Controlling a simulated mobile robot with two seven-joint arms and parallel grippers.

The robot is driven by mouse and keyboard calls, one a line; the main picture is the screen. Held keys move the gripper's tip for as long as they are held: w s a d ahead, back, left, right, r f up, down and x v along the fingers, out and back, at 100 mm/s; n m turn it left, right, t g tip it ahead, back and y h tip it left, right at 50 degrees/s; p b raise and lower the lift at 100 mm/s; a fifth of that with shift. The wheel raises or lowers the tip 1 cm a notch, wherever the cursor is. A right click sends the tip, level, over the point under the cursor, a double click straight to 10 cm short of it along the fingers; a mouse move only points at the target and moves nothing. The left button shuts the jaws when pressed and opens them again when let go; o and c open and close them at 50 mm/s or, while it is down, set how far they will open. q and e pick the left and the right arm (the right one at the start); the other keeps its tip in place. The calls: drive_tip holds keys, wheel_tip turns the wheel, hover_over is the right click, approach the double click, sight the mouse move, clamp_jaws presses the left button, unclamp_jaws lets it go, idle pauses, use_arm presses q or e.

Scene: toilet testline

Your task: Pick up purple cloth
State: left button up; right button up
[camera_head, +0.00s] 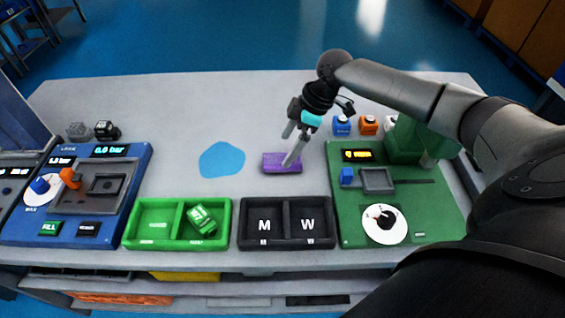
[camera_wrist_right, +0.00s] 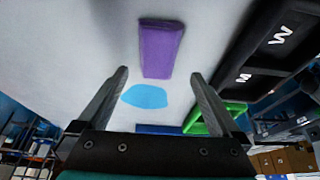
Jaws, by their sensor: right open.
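The purple cloth (camera_head: 271,161) is a small folded block lying flat on the grey table, behind the black M/W tray. It also shows in the right wrist view (camera_wrist_right: 160,48), upper middle, beyond the fingertips. My right gripper (camera_head: 291,146) is open and empty, pointing down at the cloth. In the head view one finger overlaps the cloth's right part. In the right wrist view the fingers (camera_wrist_right: 160,75) stand apart with nothing between them but table surface and a blue patch. Whether a finger touches the cloth I cannot tell. My left gripper is not in view.
A flat blue patch (camera_head: 222,159) lies left of the cloth. The black tray (camera_head: 287,244) and green tray (camera_head: 126,238) stand at the front. A green test station (camera_head: 440,225) is on the right, a blue one (camera_head: 120,205) on the left.

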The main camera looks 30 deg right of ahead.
sight(280, 158)
drive_tip(key=b+x, duration=0.1)
drive_tip(key=x, duration=0.3)
drive_tip(key=shift+w+d, duration=0.1)
drive_tip(key=shift+w, duration=0.1)
drive_tip(key=shift+w+f, duration=0.1)
drive_tip(key=shift+f, duration=0.35)
drive_tip(key=shift+f, duration=0.2)
drive_tip(key=shift+c, duration=0.2)
drive_tip(key=c, duration=1.2)
